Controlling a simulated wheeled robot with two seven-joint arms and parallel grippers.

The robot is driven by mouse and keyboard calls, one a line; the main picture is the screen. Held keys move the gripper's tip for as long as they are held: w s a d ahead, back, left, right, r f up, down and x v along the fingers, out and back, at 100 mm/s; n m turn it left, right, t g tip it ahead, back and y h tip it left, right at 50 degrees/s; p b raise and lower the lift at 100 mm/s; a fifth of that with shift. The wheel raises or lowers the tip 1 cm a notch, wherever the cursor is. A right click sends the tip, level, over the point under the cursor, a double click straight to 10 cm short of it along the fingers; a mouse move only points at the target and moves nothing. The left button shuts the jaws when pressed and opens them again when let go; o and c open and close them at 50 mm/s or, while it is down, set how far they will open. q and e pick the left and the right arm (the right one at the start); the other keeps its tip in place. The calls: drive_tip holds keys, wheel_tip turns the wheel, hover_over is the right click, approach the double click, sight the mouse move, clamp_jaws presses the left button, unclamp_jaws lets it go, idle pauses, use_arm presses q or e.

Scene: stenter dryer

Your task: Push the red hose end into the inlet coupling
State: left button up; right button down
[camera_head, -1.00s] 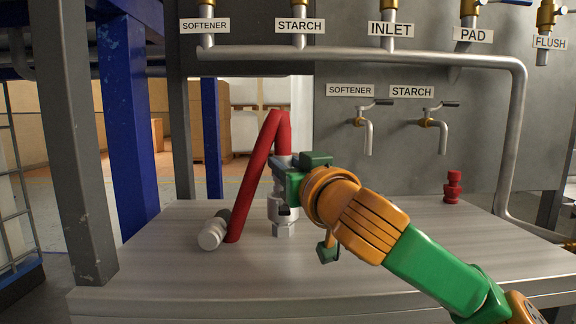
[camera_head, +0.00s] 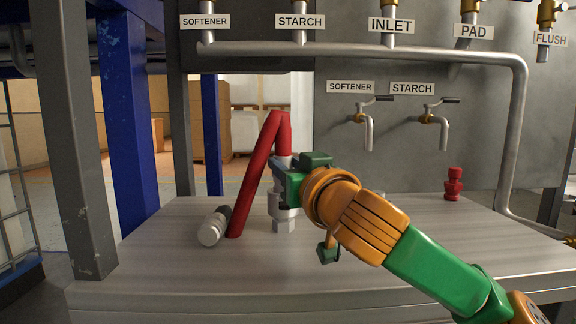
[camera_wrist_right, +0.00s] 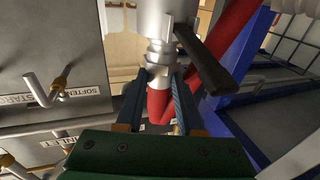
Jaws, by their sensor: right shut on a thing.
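The red hose (camera_head: 248,185) rises from the table, bends sharply at the top and comes down to my right gripper (camera_head: 284,176). My right gripper is shut on the red hose end, which shows between its fingers in the wrist view (camera_wrist_right: 160,104). The hose end's grey tip (camera_wrist_right: 157,72) points at the grey metal coupling (camera_wrist_right: 153,20), in line with it and seemingly meeting it. I cannot tell how deep the tip sits. In the head view the coupling (camera_head: 283,226) stands upright on the table just below the gripper. My left gripper is out of view.
A grey cylindrical fitting (camera_head: 212,230) lies by the hose's lower end. A black lever (camera_wrist_right: 205,62) sticks out beside the coupling. A small red fitting (camera_head: 453,185) stands at the table's back right. Two taps (camera_head: 369,132) hang on the panel. The table's front (camera_head: 200,270) is clear.

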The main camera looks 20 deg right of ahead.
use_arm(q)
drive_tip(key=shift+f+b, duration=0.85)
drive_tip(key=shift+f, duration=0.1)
use_arm(e)
drive_tip(key=shift+f, duration=1)
drive_tip(key=shift+c, duration=2.2)
unclamp_jaws()
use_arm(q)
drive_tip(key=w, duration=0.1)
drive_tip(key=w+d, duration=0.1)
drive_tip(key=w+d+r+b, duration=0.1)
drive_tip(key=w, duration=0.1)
use_arm(e)
drive_tip(key=s, duration=0.7)
drive_tip(key=shift+f, duration=0.2)
drive_tip(key=shift+d, duration=0.1)
